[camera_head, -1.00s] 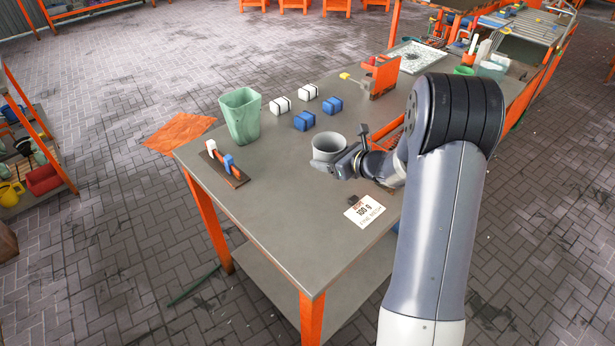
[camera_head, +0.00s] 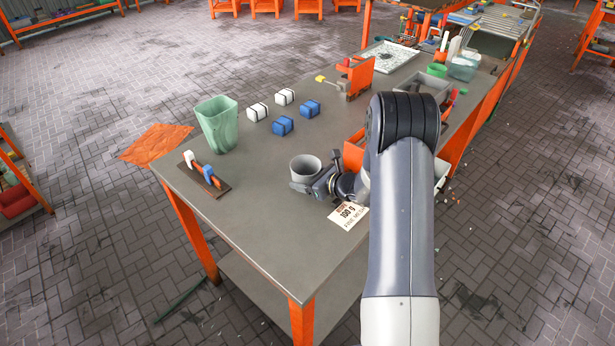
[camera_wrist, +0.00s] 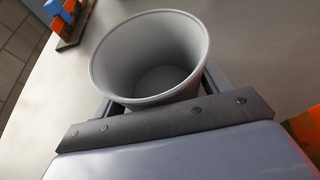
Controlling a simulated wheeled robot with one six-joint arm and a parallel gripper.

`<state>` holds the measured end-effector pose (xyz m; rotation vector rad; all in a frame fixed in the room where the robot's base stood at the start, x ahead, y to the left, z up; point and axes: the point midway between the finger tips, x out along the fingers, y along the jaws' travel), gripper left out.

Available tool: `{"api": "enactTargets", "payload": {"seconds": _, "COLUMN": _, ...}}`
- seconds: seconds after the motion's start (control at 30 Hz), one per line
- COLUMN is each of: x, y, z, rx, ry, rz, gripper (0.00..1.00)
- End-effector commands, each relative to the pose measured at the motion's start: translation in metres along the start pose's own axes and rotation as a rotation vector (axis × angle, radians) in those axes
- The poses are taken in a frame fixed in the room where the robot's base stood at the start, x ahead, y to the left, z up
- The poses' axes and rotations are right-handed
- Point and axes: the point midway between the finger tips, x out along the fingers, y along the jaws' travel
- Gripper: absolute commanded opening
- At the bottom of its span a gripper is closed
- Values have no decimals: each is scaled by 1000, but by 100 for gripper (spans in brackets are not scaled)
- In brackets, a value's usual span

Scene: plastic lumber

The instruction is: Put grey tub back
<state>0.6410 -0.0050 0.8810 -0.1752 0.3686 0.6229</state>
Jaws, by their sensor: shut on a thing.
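The grey tub (camera_head: 305,167) is upright and open at the top, over the near right part of the grey table (camera_head: 245,215). In the wrist view the tub (camera_wrist: 150,55) sits between the fingers, and its inside looks empty. My gripper (camera_head: 308,185) is shut on the tub from its near right side. The fingertips are mostly hidden behind the tub in the wrist view. I cannot tell whether the tub's base touches the tabletop.
A white card marked 100 g (camera_head: 347,215) lies by my wrist. A green bin (camera_head: 217,125), white blocks (camera_head: 257,112), blue blocks (camera_head: 283,126) and a dark board with small clips (camera_head: 204,181) stand on the table. An orange holder (camera_head: 357,76) is farther back. The front left tabletop is clear.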

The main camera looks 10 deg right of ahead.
Motion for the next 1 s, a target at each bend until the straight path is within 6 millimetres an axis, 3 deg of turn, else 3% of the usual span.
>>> {"api": "enactTargets", "payload": {"seconds": 0.37, "x": 2, "y": 0, "z": -4, "rx": -1, "ry": -1, "rz": 0, "gripper": 46}}
{"api": "enactTargets", "payload": {"seconds": 0.4, "x": 1, "y": 0, "z": -3, "rx": -1, "ry": 0, "rz": 0, "gripper": 75}}
{"api": "enactTargets", "payload": {"seconds": 0.63, "x": 1, "y": 0, "z": -2, "rx": -1, "ry": 0, "rz": 0, "gripper": 94}}
{"api": "enactTargets", "payload": {"seconds": 1.0, "x": -1, "y": 0, "z": 3, "rx": 0, "ry": 0, "rz": 0, "gripper": 94}}
